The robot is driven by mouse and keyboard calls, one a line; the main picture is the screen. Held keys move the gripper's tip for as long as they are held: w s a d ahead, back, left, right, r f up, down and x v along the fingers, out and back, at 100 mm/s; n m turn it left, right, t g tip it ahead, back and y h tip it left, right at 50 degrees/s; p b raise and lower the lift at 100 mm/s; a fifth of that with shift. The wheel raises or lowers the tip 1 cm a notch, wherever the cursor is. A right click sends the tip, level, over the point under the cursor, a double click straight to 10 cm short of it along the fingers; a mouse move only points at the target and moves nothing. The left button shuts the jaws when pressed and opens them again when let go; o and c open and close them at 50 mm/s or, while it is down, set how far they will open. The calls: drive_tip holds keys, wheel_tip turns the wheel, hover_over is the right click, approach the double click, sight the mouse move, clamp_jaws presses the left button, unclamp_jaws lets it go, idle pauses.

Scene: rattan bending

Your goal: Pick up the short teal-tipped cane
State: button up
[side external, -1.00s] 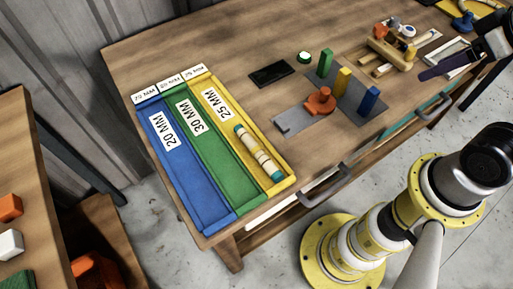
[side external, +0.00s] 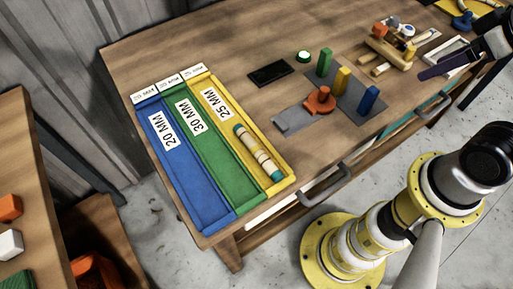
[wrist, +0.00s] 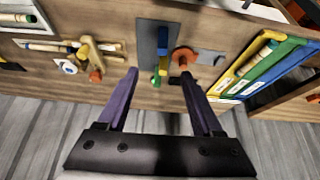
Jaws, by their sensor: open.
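A short, thick pale cane with darker bands and teal ends (side external: 257,153) lies in the yellow 25 MM tray (side external: 286,186) in the side view. It also shows in the yellow tray at the right of the wrist view (wrist: 256,58). In the side view, one purple finger (side external: 450,66) shows at the far right, well away from the trays.
Blue (side external: 183,178) and green (side external: 223,170) trays adjoin the yellow one. Green, yellow and blue upright blocks and an orange piece (side external: 320,101) stand on grey plates. A wooden jig (side external: 392,50) stands behind. Bare bench lies left of the black pad (side external: 269,74).

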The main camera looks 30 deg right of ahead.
drive_tip(key=w+a+r+n, duration=0.2)
drive_tip(key=w+r+n, duration=0.4)
drive_tip(key=n, duration=0.9)
drive_tip(key=n+g, duration=0.6)
drive_tip(key=n, duration=1.5)
hover_over(250, 140)
wheel_tip(250, 140, down, 12)
wheel_tip(250, 140, down, 8)
drive_tip(key=shift+w+d+r, duration=0.1)
drive_tip(key=shift+w+r, duration=0.05)
drive_tip(key=shift+r, duration=0.05)
drive_tip(key=shift+f, duration=2.6)
clamp_jaws()
